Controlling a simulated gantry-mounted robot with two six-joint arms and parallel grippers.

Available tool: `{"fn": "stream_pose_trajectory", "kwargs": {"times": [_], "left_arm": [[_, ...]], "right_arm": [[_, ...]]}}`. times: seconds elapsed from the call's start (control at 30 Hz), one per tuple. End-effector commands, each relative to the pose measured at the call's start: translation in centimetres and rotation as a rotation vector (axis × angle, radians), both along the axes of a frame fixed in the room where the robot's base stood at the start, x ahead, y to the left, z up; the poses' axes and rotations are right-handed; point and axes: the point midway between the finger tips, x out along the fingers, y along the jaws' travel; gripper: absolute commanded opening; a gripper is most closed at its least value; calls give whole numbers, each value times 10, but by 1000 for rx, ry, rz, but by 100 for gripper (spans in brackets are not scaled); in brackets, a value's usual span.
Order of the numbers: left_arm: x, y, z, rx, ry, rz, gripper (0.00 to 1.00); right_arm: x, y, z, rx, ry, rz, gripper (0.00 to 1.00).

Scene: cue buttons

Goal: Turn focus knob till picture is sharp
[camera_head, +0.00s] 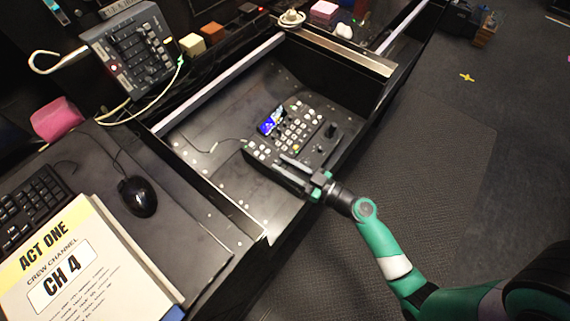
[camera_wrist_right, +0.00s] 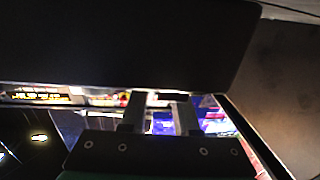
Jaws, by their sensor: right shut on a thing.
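The dark control panel (camera_head: 290,135) lies in the open drawer-like bay, with several pale buttons, a small lit blue screen (camera_head: 271,121) and a black joystick (camera_head: 331,130). My right gripper (camera_head: 290,169) reaches in from the lower right to the panel's near edge. It is shut on the focus knob, which its fingers hide. In the right wrist view the two fingers (camera_wrist_right: 160,115) stand close together, with a blue glow behind them and a large dark shape above. My left gripper is not in view.
A grey fader box (camera_head: 132,45) with cables stands at the upper left. A black mouse (camera_head: 138,196), a keyboard (camera_head: 30,205) and an "ACT ONE, CH 4" booklet (camera_head: 85,265) lie on the left desk. Raised walls (camera_head: 222,82) border the bay.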

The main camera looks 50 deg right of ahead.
Motion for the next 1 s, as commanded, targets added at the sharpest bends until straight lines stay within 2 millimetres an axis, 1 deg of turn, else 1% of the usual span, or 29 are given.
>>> {"fn": "stream_pose_trajectory", "kwargs": {"times": [0.17, 0.27, 0.37, 0.5, 0.63, 0.77, 1.0], "left_arm": [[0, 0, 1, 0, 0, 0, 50], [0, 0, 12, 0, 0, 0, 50], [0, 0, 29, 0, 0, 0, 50], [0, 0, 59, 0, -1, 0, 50], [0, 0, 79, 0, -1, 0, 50], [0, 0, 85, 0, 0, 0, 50], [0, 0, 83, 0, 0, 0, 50]], "right_arm": [[0, 5, -1, 13, 8, -80, 0], [0, 7, 2, 24, 11, -153, 0], [1, 9, 5, 33, 14, -222, 0], [1, 10, 8, 47, 14, -311, 0], [2, 11, 6, 57, 11, -377, 0], [1, 11, 2, 58, 7, -412, 0], [0, 10, -1, 59, 3, -422, 0]]}}
